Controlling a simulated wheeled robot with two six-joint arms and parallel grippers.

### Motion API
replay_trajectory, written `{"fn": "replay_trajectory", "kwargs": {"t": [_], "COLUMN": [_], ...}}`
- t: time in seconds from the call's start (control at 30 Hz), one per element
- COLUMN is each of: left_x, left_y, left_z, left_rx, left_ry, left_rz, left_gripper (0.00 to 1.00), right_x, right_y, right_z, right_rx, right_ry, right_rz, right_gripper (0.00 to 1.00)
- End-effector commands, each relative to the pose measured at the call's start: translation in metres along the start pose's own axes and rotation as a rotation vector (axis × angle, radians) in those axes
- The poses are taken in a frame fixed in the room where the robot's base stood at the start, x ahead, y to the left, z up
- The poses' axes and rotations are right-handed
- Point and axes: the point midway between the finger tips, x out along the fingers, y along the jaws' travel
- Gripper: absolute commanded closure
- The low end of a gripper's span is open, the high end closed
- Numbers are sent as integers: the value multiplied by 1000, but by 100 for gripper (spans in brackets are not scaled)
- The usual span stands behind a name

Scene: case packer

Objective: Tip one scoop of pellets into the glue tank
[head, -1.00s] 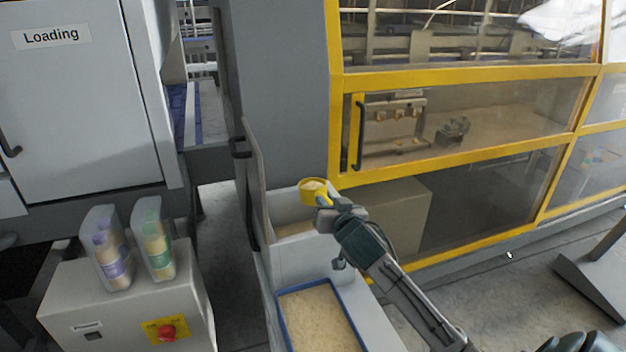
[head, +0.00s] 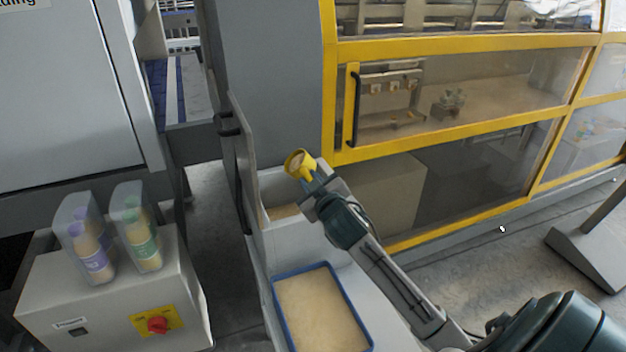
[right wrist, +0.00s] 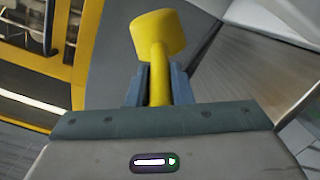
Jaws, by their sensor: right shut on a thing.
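The yellow scoop (head: 300,164) is held by my right gripper (head: 313,184) above the open glue tank (head: 283,243). The scoop's cup is tilted, with pale pellets showing in its mouth. In the right wrist view the scoop (right wrist: 157,36) shows its cup from behind, and its handle is between the fingers of my right gripper (right wrist: 158,88). The tank's lid (head: 243,160) stands open at the left. Pale material shows low inside the tank, partly hidden by the gripper. A blue-rimmed tray of pellets (head: 320,312) sits in front of the tank. My left gripper is out of view.
A grey control box (head: 110,300) with a red knob (head: 158,325) stands at the left, bearing two clear containers (head: 88,240) (head: 137,228). The yellow-framed machine guard (head: 430,147) rises close behind and right of the tank. Open floor lies at right.

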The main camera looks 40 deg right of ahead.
Motion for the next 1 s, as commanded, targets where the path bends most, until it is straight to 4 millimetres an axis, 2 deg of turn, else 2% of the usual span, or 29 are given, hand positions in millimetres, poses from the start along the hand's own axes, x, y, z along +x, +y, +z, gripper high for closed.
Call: {"fn": "replay_trajectory", "kwargs": {"t": [0.13, 0.3, 0.4, 0.6, 0.8, 1.0], "left_x": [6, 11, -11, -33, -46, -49], "left_y": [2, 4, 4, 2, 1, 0], "left_z": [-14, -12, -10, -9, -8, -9], "left_rx": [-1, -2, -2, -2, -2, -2], "left_ry": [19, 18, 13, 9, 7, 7], "left_rz": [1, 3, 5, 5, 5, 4], "left_gripper": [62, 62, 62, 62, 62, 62], "right_x": [0, 0, -1, -1, 0, 0], "right_y": [-5, -10, -8, -11, -14, -16], "right_z": [3, 6, 1, 6, 11, 13], "right_rx": [-183, -396, -541, -803, -976, -1040], "right_ry": [3, 6, 4, 7, 10, 11], "right_rz": [0, -1, -3, -4, -4, -3], "right_gripper": [100, 100, 100, 100, 100, 100]}}
